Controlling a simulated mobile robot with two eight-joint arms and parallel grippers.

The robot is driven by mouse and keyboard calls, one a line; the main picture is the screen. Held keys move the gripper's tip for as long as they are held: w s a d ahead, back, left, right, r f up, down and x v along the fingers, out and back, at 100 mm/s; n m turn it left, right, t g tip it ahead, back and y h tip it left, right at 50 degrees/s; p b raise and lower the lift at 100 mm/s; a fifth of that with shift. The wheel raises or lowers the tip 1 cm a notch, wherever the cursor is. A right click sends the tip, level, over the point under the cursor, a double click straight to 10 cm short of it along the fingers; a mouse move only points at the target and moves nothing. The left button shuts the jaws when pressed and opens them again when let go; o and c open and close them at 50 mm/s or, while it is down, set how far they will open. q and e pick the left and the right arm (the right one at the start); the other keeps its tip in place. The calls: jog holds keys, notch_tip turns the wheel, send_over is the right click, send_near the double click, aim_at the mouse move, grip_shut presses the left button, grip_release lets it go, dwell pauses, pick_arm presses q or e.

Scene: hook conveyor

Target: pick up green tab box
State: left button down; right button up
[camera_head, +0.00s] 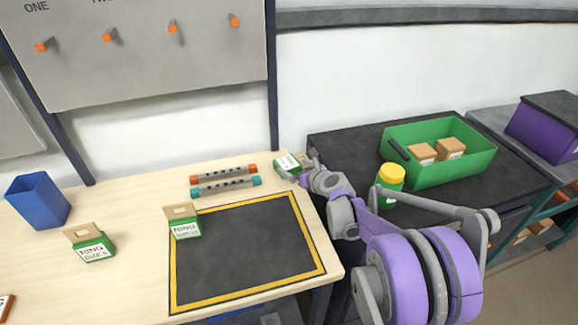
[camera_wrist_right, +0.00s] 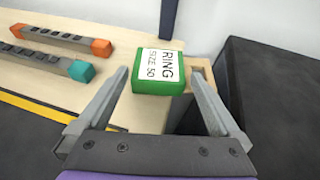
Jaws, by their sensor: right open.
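A green tab box (camera_wrist_right: 150,80) with a white label reading RING SIZE 50 and a tan tab lies at the table's back right corner. It also shows in the head view (camera_head: 287,164). My right gripper (camera_head: 306,164) is open beside it; in the wrist view the box appears between and beyond the fingertips. I cannot tell whether they touch it. A second green tab box (camera_head: 186,228) stands at the mat's left edge. A third (camera_head: 94,249) stands farther left. Both have tan tabs with a hole and RING labels. My left gripper is out of view.
Two grey bars with orange (camera_wrist_right: 101,48) and teal (camera_wrist_right: 82,70) ends lie left of the nearest box. A blue bin (camera_head: 38,202) stands left. A green crate (camera_head: 440,175) and yellow-lidded jar (camera_head: 390,178) stand on the dark right table.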

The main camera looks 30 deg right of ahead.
aim_at(289, 164)
jog(key=x, duration=0.4)
jog(key=shift+w, duration=0.1)
jog(key=c, duration=1.2)
jog(key=shift+o, duration=0.2)
notch_tip(289, 164, up, 10)
jog(key=shift+p, duration=0.45)
